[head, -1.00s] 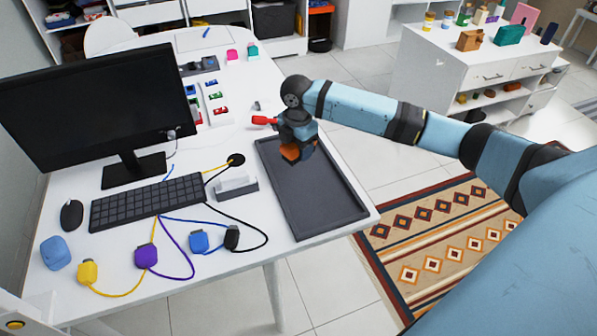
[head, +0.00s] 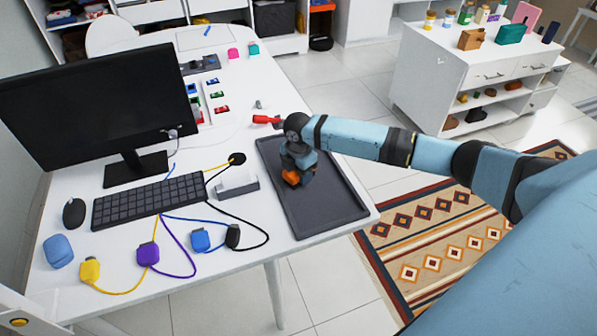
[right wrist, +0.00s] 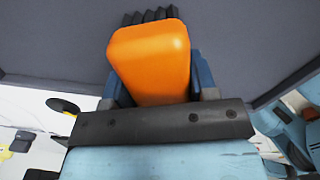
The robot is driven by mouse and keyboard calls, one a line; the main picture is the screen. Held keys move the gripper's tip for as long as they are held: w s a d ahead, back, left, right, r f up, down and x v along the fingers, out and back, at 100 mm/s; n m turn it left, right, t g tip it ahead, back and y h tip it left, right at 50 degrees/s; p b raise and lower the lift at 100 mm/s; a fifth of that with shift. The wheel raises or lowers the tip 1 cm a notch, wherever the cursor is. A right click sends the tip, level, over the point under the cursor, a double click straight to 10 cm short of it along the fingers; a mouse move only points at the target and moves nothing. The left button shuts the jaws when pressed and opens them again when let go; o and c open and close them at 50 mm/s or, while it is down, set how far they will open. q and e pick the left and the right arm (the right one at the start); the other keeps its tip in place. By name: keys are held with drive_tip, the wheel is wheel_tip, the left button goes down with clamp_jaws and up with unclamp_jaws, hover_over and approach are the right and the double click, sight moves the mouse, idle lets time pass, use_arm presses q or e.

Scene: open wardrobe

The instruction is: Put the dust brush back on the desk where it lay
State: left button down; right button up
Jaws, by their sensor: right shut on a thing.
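The dust brush (right wrist: 150,62) is in my right gripper (head: 293,174); it has an orange body, with dark bristles at its far end in the right wrist view. The blue fingers of my right gripper (right wrist: 155,85) are shut on either side of the orange body. In the head view the orange part of the brush (head: 291,178) shows below the gripper, over the dark tray (head: 325,205) on the white desk (head: 245,240). I cannot tell whether the brush touches the tray. My left gripper is not in view.
A red-ended object (head: 264,119) lies just behind the tray. Left of the tray are a white holder (head: 237,186), a black cable and colored plugs such as a blue one (head: 200,240). A keyboard (head: 147,201) and monitor (head: 95,105) stand further left. The tray's front part is bare.

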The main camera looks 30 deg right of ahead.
drive_tip(key=shift+f, duration=0.15)
drive_tip(key=o, duration=0.9)
wheel_tip(320, 180, up, 12)
drive_tip(key=shift+r+b, duration=0.2)
drive_tip(key=shift+b, duration=0.15)
